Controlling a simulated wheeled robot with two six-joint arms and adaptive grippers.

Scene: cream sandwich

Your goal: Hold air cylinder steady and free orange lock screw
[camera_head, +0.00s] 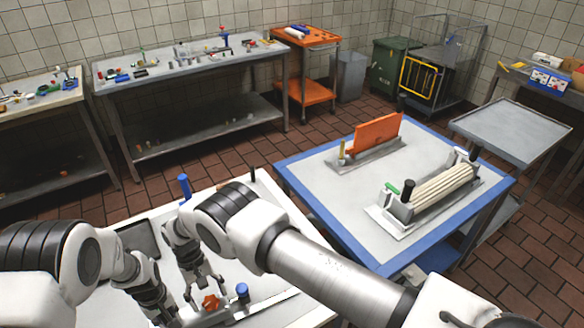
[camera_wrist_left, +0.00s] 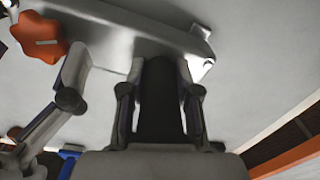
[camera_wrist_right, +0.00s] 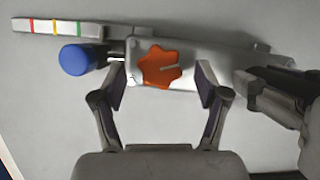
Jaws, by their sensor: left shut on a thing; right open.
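The air cylinder is a long pale grey body (camera_wrist_right: 215,76) lying on the white table; it also shows in the left wrist view (camera_wrist_left: 130,22). The orange lock screw (camera_wrist_right: 160,66) is a lobed knob on it, also seen in the head view (camera_head: 210,302). My right gripper (camera_wrist_right: 162,76) is open, with one finger on each side of the screw; contact cannot be told. My left gripper (camera_wrist_left: 160,72) is shut on a dark part (camera_wrist_left: 160,105) at the cylinder's end. In the head view my left fingers are mostly hidden.
A blue knob (camera_wrist_right: 75,60) and a bar with red, yellow and green stripes (camera_wrist_right: 55,28) lie beside the screw. A dark tray (camera_head: 140,240) and a blue upright piece (camera_head: 184,187) stand farther back. A blue-edged table (camera_head: 340,205) stands to the right.

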